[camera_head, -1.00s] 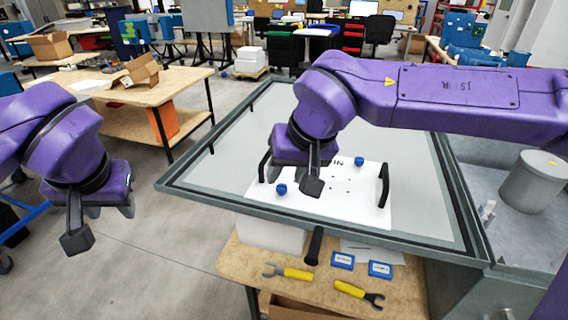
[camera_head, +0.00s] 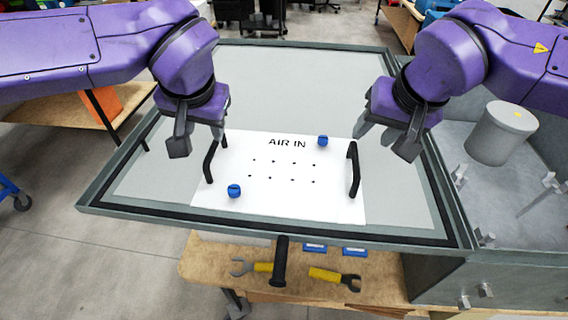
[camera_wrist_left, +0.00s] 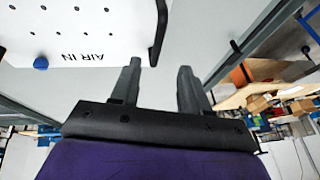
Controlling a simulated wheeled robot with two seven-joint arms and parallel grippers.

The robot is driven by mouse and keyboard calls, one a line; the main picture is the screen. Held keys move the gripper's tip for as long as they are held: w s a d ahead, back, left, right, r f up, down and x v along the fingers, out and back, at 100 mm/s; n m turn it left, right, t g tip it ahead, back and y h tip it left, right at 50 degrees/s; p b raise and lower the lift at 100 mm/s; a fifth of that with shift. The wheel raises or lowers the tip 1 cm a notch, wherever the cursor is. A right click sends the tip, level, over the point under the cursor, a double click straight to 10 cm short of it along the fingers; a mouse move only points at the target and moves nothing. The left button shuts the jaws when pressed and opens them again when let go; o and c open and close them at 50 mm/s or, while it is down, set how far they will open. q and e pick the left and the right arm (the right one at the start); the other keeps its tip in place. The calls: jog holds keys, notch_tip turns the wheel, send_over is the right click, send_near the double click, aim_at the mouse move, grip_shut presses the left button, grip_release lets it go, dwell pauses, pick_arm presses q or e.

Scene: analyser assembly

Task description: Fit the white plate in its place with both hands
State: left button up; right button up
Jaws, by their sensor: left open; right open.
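The white plate (camera_head: 284,200) lies on the grey framed panel, with "AIR IN" lettering, small holes, two blue knobs and a black handle at each side. The left handle (camera_head: 209,163) is just below my left gripper (camera_head: 202,142), which is open and empty. The right handle (camera_head: 354,170) is below and left of my right gripper (camera_head: 384,142), which is open and empty. In the left wrist view the plate (camera_wrist_left: 95,30) is at upper left, and one handle (camera_wrist_left: 158,35) stands near the open fingers (camera_wrist_left: 157,75). Neither gripper visibly touches a handle.
The grey panel (camera_head: 290,85) has a raised dark rim and a black front handle (camera_head: 281,262). Below its front edge a wooden bench (camera_head: 210,262) holds yellow-handled tools (camera_head: 335,277) and blue boxes. A grey cylinder (camera_head: 501,133) stands at the right.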

aim_at(212, 146)
pick_arm(q)
jog(key=x, duration=1)
jog(key=shift+w+d+r, duration=0.1)
jog(key=shift+d, duration=0.05)
pick_arm(e)
jog(key=x, duration=1)
jog(key=shift+d, duration=0.15)
pick_arm(q)
jog(key=shift+w+f, duration=0.2)
jog(key=shift+f, duration=0.15)
pick_arm(e)
jog(key=shift+w+f, duration=0.2)
jog(key=shift+f, duration=0.15)
pick_arm(q)
jog(key=shift+c, duration=0.4)
pick_arm(e)
jog(key=shift+c, duration=0.3)
pick_arm(q)
grip_shut()
pick_arm(e)
grip_shut()
pick_arm(q)
jog(key=shift+r, duration=0.1)
pick_arm(e)
jog(key=shift+r, duration=0.1)
